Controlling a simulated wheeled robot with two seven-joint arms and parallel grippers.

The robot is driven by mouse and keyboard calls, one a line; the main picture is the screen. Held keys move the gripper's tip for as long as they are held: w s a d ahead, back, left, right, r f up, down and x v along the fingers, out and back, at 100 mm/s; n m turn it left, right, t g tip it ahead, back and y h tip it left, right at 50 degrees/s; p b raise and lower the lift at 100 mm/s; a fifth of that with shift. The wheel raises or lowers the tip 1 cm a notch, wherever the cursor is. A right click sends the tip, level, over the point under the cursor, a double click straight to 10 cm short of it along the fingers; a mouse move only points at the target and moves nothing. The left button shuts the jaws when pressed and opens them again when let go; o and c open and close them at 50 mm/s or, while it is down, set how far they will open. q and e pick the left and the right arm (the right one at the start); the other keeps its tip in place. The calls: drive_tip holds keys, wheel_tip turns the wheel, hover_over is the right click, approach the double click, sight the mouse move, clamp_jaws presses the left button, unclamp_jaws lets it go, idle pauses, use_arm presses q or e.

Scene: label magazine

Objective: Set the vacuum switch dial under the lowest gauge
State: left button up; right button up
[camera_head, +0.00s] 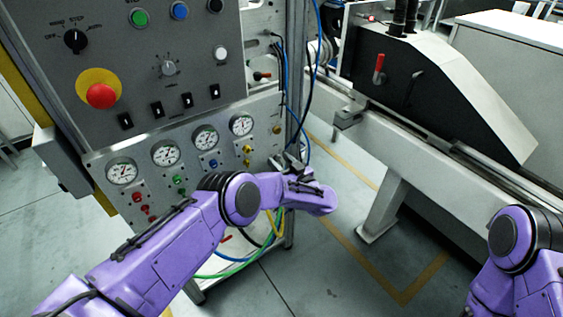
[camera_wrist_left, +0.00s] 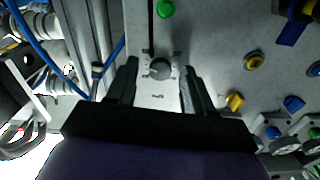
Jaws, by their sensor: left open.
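A small grey dial (camera_wrist_left: 160,68) with marks around it sits on a pale label plate in the left wrist view. The label is too small to read. My left gripper (camera_wrist_left: 160,83) is open, with one finger on each side of the dial; I cannot tell whether they touch it. In the head view my left gripper (camera_head: 287,162) is at the right edge of the lower panel, and I cannot make out the dial there. The gauge (camera_head: 122,171) at lower left sits lowest in the picture. My right gripper is out of view.
The lower panel (camera_head: 150,133) carries several gauges and coloured fittings. A green button (camera_wrist_left: 165,9) and a yellow fitting (camera_wrist_left: 235,101) are near the dial. Blue hoses (camera_wrist_left: 35,45) run beside the panel edge. A red emergency button (camera_head: 101,95) is on the upper panel.

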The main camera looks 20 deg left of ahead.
use_arm(q)
clamp_jaws()
